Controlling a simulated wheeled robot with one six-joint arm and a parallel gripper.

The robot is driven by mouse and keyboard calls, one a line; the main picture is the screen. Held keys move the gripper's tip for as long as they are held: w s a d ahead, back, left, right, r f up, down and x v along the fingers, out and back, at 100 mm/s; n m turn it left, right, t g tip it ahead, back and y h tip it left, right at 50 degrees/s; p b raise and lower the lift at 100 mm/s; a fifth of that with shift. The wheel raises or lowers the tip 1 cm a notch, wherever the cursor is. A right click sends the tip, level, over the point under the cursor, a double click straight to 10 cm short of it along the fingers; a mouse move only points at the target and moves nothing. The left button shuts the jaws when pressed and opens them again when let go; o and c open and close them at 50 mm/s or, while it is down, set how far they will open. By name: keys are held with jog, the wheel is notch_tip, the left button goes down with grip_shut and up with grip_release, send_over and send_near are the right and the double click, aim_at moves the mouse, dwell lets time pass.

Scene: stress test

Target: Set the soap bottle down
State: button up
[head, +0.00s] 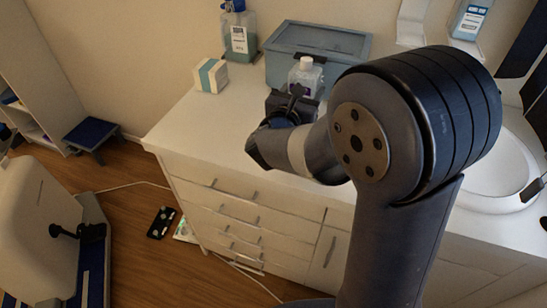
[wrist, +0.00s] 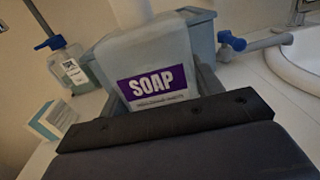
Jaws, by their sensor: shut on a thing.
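The soap bottle (head: 305,76) is a pale, see-through bottle with a white cap and a purple label. In the wrist view the bottle (wrist: 157,68) shows large, with "SOAP" on its label, slightly tilted in the picture. My gripper (head: 296,98) is shut on it, above or at the white counter (head: 200,125), in front of the blue-grey box. The bottle's lower part is hidden by my gripper, so I cannot tell whether it touches the counter.
A blue-grey lidded box (head: 285,62) stands right behind the bottle. A blue-topped pump bottle (head: 239,38) and a small white-and-teal carton (head: 211,76) stand to the left. The sink (head: 497,165) is at right. The counter's front left is clear.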

jog(key=s+a+r+y+b, duration=0.1)
jog(key=s+a+b, duration=0.2)
jog(key=a+b, duration=0.35)
jog(key=shift+n+t, duration=0.3)
jog(key=shift+n, duration=0.1)
jog(key=f, duration=0.9)
jog(key=shift+w+a, duration=0.15)
jog(key=shift+a, duration=0.15)
jog(key=shift+f+b, duration=0.15)
jog(key=shift+b, duration=0.3)
jog(key=o, duration=1)
jog(key=shift+c, duration=0.2)
jog(key=shift+r, duration=0.2)
jog(key=v, duration=1.2)
